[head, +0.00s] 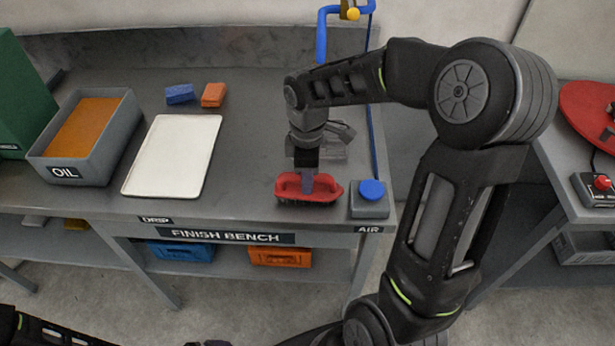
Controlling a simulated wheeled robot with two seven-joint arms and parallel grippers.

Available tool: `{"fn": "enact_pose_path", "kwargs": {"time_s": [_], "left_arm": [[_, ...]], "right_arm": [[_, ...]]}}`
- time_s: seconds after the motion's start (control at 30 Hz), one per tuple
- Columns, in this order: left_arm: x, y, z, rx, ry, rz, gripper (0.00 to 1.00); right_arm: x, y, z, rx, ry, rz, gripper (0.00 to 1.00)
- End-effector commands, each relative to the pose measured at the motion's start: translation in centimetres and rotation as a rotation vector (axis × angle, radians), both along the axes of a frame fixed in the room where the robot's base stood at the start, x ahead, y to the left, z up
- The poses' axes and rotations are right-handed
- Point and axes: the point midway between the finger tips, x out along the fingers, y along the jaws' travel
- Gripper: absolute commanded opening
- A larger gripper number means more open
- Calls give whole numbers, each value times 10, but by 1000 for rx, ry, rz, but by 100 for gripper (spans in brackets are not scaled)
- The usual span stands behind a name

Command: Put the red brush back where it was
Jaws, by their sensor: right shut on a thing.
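The red brush (289,188) is at the front right of the finish bench, near its front edge. My right gripper (308,186) points down over it and is shut on its upper part. The brush looks level and close to the bench top; I cannot tell whether it touches. The far side of the brush is partly hidden by the gripper. My left arm shows only in part at the bottom left, and its gripper is not in view.
A grey box with a blue button (371,190) stands just right of the brush. A white tray (173,155), an oil bin (63,172), a blue sponge (180,94) and an orange sponge (214,95) are to the left. The bench between tray and brush is clear.

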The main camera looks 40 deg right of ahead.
Motion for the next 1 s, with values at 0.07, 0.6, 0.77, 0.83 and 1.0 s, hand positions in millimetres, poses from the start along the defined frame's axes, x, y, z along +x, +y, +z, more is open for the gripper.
{"fn": "enact_pose_path", "kwargs": {"time_s": [0.07, 0.6, 0.77, 0.83, 1.0], "left_arm": [[0, 0, 1, 0, 0, 0, 100], [0, 0, -2, 0, 0, 0, 100], [0, 0, -2, 0, 0, 0, 100], [0, 0, -2, 0, 0, 0, 100], [0, 0, 0, 0, 0, 0, 100]], "right_arm": [[0, 0, -4, 0, -2, 0, 0], [0, 0, -7, 0, -1, 0, 37], [0, 0, -7, 0, -2, 0, 45], [0, 0, -7, 0, -2, 0, 45], [0, 0, -5, 0, -2, 0, 45]]}}
